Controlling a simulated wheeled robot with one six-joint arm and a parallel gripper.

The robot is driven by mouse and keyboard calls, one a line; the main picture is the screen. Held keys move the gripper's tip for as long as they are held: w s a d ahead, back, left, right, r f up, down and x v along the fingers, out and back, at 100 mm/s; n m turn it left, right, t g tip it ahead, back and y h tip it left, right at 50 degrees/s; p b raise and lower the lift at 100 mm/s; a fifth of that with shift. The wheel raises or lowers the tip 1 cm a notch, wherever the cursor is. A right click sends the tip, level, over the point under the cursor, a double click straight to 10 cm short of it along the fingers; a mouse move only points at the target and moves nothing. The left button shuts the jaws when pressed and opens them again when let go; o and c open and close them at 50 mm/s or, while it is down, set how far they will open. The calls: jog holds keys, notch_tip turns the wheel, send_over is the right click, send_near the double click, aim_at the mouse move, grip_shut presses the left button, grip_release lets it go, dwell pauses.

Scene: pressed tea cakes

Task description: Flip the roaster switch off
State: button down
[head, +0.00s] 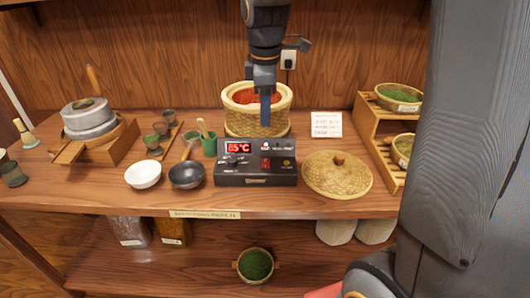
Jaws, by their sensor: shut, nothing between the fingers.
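The roaster's dark control box (256,177) sits near the front edge of the wooden counter, with a red lit display (239,148) reading 85°C. A small red switch (266,163) is on its front panel, right of the knob; its position is too small to tell. Behind the box stands the woven roaster basket (243,120) with a red glow inside. My gripper (265,122) is shut and empty, pointing down in front of the basket and above the back of the control box. It covers part of the basket; I cannot tell whether it touches anything.
A woven lid (337,178) lies right of the box. A black pan (187,176), a white bowl (143,175) and a green cup (209,145) stand left. A stone mill (90,120) is farther left. A wooden rack (366,127) with tea baskets stands right.

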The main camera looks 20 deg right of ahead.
aim_at(265, 161)
jog(key=f+p, duration=0.1)
jog(key=f, duration=0.3)
jog(key=w+f+p, duration=0.1)
jog(key=f, duration=0.4)
jog(key=f+p, duration=0.1)
jog(key=f, duration=0.3)
jog(key=shift+w+d+f, duration=0.25)
jog(key=shift+w, duration=0.05)
jog(key=shift+a, duration=0.1)
